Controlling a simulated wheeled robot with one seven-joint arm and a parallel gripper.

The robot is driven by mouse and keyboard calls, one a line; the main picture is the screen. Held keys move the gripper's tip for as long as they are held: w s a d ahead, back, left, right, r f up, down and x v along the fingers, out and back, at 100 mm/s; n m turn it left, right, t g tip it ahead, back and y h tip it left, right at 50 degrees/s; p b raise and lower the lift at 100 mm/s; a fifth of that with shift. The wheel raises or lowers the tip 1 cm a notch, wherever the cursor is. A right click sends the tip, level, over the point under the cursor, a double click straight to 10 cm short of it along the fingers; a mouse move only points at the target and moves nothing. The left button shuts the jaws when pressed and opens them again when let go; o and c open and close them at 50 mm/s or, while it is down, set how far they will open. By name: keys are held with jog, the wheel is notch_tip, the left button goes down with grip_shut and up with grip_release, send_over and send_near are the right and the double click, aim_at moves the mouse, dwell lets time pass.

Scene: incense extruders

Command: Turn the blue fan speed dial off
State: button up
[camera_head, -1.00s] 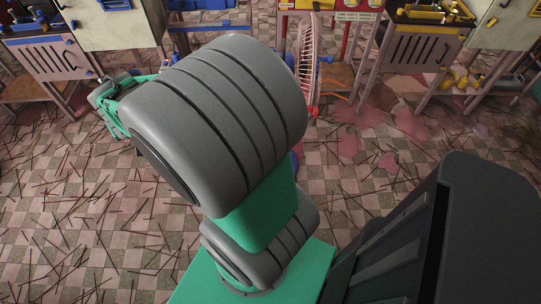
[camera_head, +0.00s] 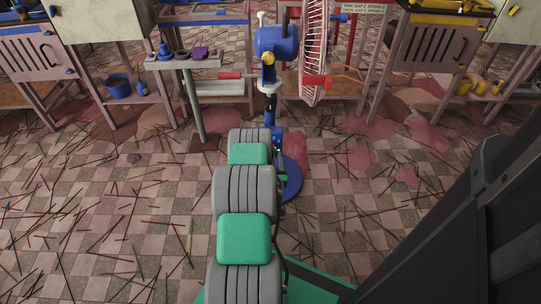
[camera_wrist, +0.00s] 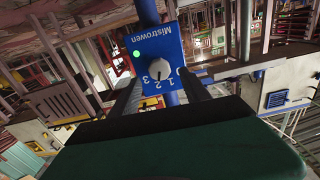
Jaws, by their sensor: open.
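The floor fan stands ahead of me in the head view, with a blue motor housing (camera_head: 275,42), a pinkish-red cage (camera_head: 315,50) and a round blue base (camera_head: 291,180). In the wrist view its blue control box (camera_wrist: 170,48) appears upside down, marked "Mistrowen". A white dial (camera_wrist: 159,69) sits on it beside numerals, and a small green light (camera_wrist: 137,53) shows. The dial's dark mark seems to face the numerals near 2; its exact setting is unclear. My gripper (camera_wrist: 160,80) is open, its dark fingers on either side of the dial. Contact cannot be told.
A small stand (camera_head: 185,62) with blue and purple items is left of the fan. Workbenches line the back, and a blue bucket (camera_head: 118,86) sits on a lower shelf. Thin sticks litter the checkered floor. An orange cable runs near the fan.

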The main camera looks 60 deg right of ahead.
jog(key=shift+x, duration=1.75)
grip_shut()
